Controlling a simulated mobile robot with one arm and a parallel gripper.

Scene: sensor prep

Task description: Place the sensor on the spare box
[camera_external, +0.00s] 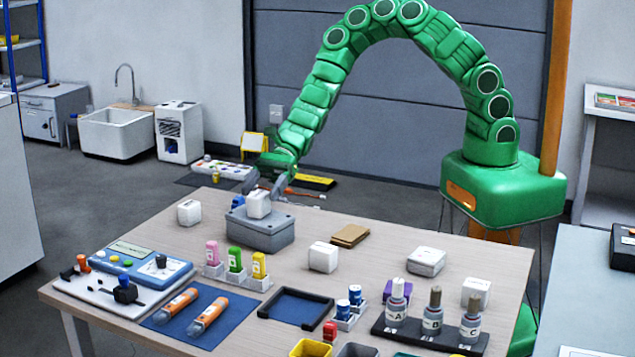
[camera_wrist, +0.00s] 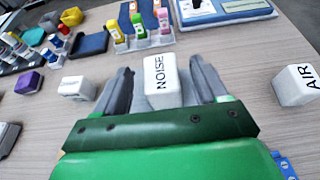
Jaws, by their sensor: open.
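A white block-shaped sensor marked NOISE (camera_wrist: 161,82) is between the two fingers of my gripper (camera_wrist: 161,85) in the wrist view. My gripper is open, with a finger on each side of the sensor and gaps visible beside it. In the external view the sensor (camera_external: 258,204) sits upright on top of a grey lidded box (camera_external: 262,234), and my gripper (camera_external: 266,187) is right at it. I cannot read any label that tells which box is the spare box.
A white block marked AIR (camera_wrist: 297,85) stands to the side. Another white block (camera_external: 323,257), a brown pad (camera_external: 350,236) and a pale box (camera_external: 426,262) stand to the right. Colored bottles (camera_external: 234,259) in white holders are in front. Bare tabletop lies between them.

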